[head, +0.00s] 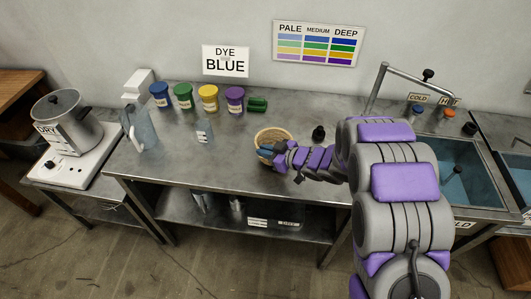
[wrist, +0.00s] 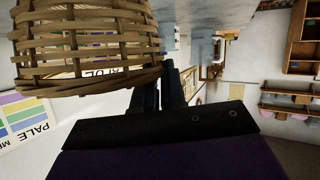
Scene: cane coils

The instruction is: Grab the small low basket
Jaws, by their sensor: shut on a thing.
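The small low basket (head: 274,133) is woven from light tan cane and sits upright at the middle of the steel worktop in the head view. My gripper (head: 267,152) reaches it from the right and is shut on its near side, covering part of the wall. In the wrist view the basket (wrist: 85,45) fills the upper left, with its open weave close to the camera. The dark fingers of my gripper (wrist: 172,88) are at the basket's edge there. I cannot tell whether the basket touches the worktop or is slightly raised.
The steel worktop (head: 230,175) has free room left of the basket. A black knob-like object (head: 318,133) is close right. A sink (head: 465,180) lies far right.

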